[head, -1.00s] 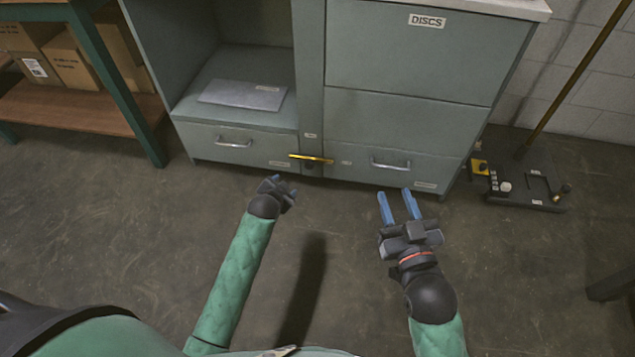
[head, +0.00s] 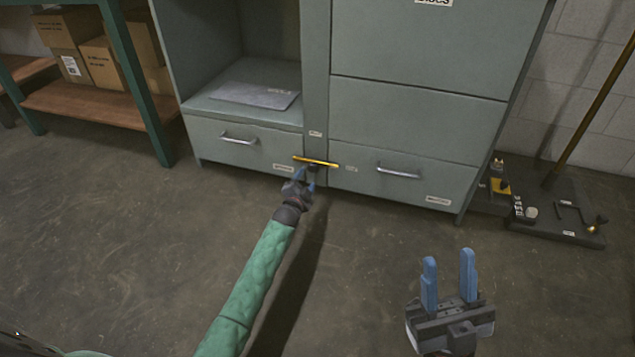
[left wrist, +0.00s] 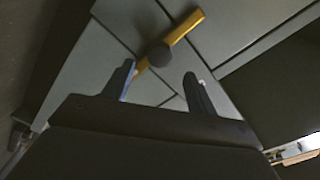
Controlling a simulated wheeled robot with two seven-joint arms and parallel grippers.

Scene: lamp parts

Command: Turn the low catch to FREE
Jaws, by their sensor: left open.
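The low catch (head: 316,162) is a yellow bar on the cabinet front, between the two bottom drawers. It lies nearly level in the head view. In the left wrist view the yellow bar (left wrist: 183,29) runs diagonally, with a dark round hub (left wrist: 159,55) at its middle. My left gripper (head: 306,174) is just below the catch, pointing at it. Its fingers (left wrist: 163,82) are apart with nothing between them, and the hub shows just beyond the fingertips. My right gripper (head: 448,260) is open and empty, above the floor at lower right. The small labels near the catch are too small to read.
The left drawer handle (head: 238,139) and right drawer handle (head: 398,172) flank the catch. A grey plate (head: 254,95) lies on the open shelf. A dark base with a pole (head: 560,215) stands on the floor at right. A shelf with boxes (head: 90,109) is at left. The floor in front is clear.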

